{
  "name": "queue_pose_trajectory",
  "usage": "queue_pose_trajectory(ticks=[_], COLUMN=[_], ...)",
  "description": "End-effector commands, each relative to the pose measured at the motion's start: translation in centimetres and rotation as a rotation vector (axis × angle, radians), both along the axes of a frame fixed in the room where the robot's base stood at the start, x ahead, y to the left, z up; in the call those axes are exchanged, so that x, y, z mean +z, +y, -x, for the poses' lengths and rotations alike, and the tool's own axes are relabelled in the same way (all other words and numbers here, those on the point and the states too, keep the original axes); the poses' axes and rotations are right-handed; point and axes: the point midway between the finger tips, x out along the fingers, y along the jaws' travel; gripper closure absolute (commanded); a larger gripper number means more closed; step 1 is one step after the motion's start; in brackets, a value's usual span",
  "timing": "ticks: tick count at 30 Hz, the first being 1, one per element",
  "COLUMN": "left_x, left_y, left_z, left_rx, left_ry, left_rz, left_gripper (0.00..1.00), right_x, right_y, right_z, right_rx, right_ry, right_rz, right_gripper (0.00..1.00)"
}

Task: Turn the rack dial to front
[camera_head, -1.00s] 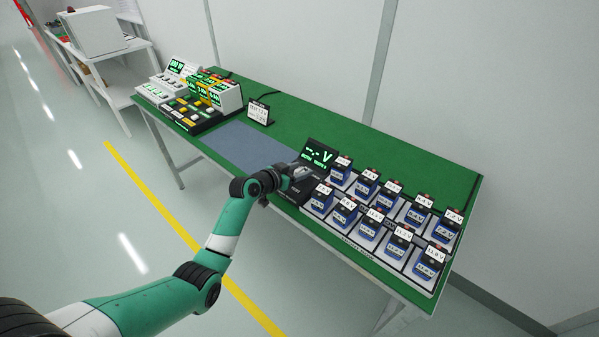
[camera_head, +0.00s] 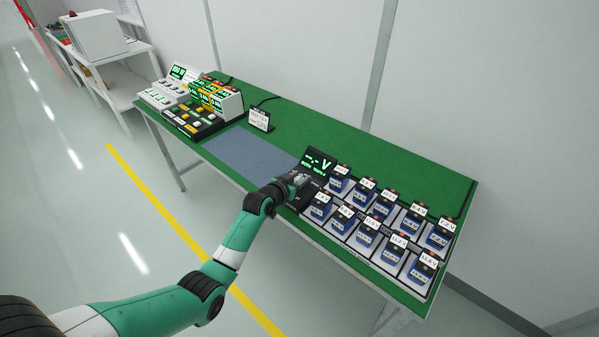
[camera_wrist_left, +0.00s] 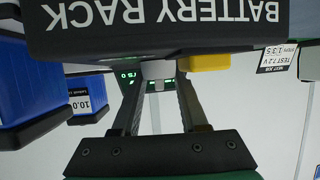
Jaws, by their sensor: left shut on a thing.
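My left gripper (camera_head: 298,180) is at the dark unit beside the battery rack, just below the black display (camera_head: 318,160) showing "--.- V". In the left wrist view, its two fingers (camera_wrist_left: 157,82) close on a small light-grey piece (camera_wrist_left: 157,69), which I take for the rack dial. Most of that piece is hidden under a black panel (camera_wrist_left: 160,35) labelled "BATTERY RACK", whose lettering is upside down. A yellow part (camera_wrist_left: 210,62) sits right of the fingertips. Which way the dial points cannot be read. My right gripper is not in view.
Several blue batteries (camera_head: 365,234) with voltage tags stand in rows close to the gripper's right. A grey-blue mat (camera_head: 248,152) lies empty on the green table (camera_head: 350,140). A small sign (camera_head: 260,120) and a button console (camera_head: 192,121) stand at left.

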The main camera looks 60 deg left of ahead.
Motion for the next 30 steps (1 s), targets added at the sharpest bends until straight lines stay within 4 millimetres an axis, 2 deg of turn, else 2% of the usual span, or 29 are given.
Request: queue_pose_trajectory(ticks=[1,4,15,30], left_x=[0.5,0.3,-0.2,0.0], left_y=[-0.2,-0.2,-0.1,0.0], left_z=[-0.1,-0.1,-0.1,0.0], left_rx=[0.027,0.094,0.286,0.326], left_ry=[0.003,0.002,-0.004,-0.001], left_rz=[0.001,-0.002,0.000,0.003], left_gripper=[1.00,1.00,1.00,1.00], right_x=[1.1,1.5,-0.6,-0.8], right_y=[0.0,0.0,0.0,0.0], right_z=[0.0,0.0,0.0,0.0], right_rx=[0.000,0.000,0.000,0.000], right_ry=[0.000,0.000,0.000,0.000], right_rz=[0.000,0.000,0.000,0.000], right_gripper=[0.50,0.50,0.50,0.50])
